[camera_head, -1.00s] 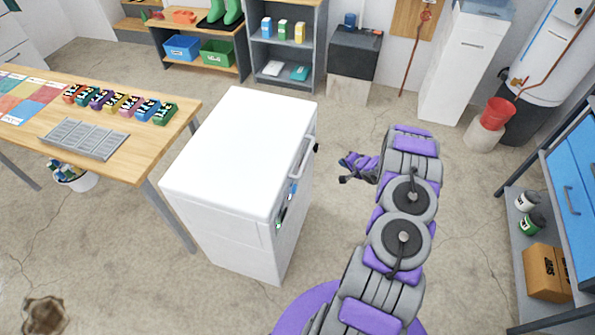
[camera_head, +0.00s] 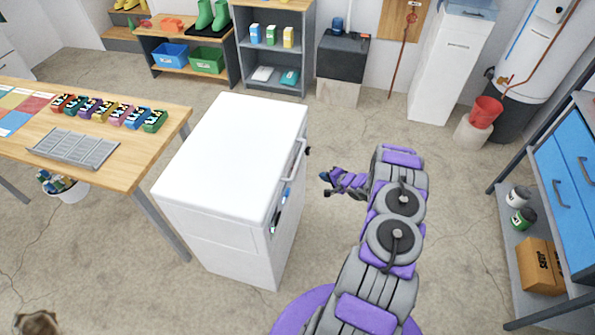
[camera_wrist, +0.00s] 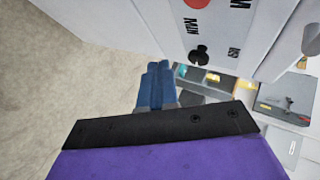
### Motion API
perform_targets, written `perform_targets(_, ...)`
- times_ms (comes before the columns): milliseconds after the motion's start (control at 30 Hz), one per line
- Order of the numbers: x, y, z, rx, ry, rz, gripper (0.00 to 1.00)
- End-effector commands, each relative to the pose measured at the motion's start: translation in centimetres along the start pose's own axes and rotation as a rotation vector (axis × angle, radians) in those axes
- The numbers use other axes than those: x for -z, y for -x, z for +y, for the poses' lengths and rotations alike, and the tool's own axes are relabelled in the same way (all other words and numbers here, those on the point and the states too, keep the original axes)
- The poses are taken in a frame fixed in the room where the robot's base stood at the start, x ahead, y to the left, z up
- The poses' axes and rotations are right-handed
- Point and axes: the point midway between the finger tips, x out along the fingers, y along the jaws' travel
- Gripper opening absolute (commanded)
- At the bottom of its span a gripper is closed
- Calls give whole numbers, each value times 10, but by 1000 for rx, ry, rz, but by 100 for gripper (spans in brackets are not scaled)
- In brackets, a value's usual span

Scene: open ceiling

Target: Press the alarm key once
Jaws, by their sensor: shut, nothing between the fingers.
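A white chest-like appliance (camera_head: 235,150) stands ahead of me, its front with a handle and a dark control strip (camera_head: 283,203) facing right. I cannot read which key is the alarm key. My gripper (camera_head: 325,184) is just right of the appliance front, apart from it in the head view.
A wooden table (camera_head: 150,165) with coloured blocks and a grey rack (camera_head: 73,150) stands left of the appliance. A handle (camera_head: 294,160) sticks out from its front. A blue-drawered shelf unit (camera_head: 565,180) stands at right. Floor between is clear.

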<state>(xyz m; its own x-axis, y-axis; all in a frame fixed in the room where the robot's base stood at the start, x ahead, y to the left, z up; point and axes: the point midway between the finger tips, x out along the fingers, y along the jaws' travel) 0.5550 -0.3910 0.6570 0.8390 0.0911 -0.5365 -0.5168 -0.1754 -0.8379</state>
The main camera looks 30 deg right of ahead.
Motion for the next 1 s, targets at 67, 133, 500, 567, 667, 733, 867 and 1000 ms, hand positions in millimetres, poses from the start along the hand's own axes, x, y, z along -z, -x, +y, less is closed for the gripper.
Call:
perform_targets(67, -6, -6, -6, 0, 0, -2, 0)
perform_targets(133, -10, -12, -12, 1, 0, -1, 0)
perform_targets(500, -33, -44, -32, -1, -1, -2, 0)
perform_targets(567, -35, -47, -34, -2, -1, -1, 0)
perform_targets(667, -37, -50, -36, -1, -2, 0, 0)
perform_targets(733, -38, -52, -37, -1, -2, 0, 0)
perform_targets(867, -38, -53, -38, -1, -2, 0, 0)
perform_targets(1000, -38, -53, -38, -1, -2, 0, 0)
